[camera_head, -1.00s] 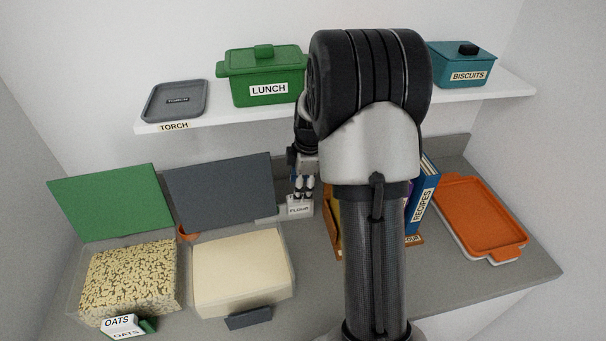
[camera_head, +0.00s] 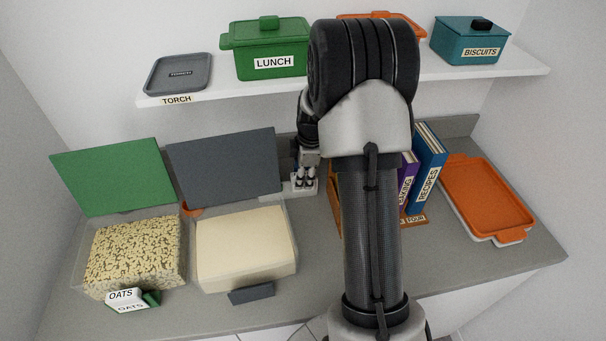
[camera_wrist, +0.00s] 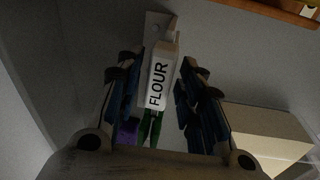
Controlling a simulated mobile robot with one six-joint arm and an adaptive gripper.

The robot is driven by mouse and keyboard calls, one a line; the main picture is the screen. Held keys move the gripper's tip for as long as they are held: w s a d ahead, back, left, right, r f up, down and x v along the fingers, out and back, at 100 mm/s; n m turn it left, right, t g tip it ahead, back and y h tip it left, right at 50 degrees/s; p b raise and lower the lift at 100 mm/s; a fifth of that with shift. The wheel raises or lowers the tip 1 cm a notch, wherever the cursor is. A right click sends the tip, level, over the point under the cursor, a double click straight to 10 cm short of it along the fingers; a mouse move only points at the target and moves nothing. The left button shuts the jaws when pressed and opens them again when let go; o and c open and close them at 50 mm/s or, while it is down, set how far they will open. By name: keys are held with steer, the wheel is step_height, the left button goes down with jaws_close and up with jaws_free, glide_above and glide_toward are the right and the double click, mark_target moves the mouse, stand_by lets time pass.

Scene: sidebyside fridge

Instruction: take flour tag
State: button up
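The flour tag (camera_wrist: 158,82) is a small white block with black FLOUR lettering, in the middle of the wrist view. My gripper (camera_wrist: 160,95) has its two fingers on either side of it. The fingers look open, with narrow gaps between them and the tag. In the head view my gripper (camera_head: 304,184) is low over the back of the counter, left of my arm. It hides most of the tag there, so contact cannot be made out.
An open bin of cream-coloured contents (camera_head: 245,248) stands in front, with a dark grey lid (camera_head: 225,170) upright behind it. The oats bin (camera_head: 135,252) stands left. Books (camera_head: 427,165) stand right of my arm, beside an orange-lidded tray (camera_head: 486,196). A shelf (camera_head: 215,93) runs above.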

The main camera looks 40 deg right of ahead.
jaws_close()
stand_by(0.5)
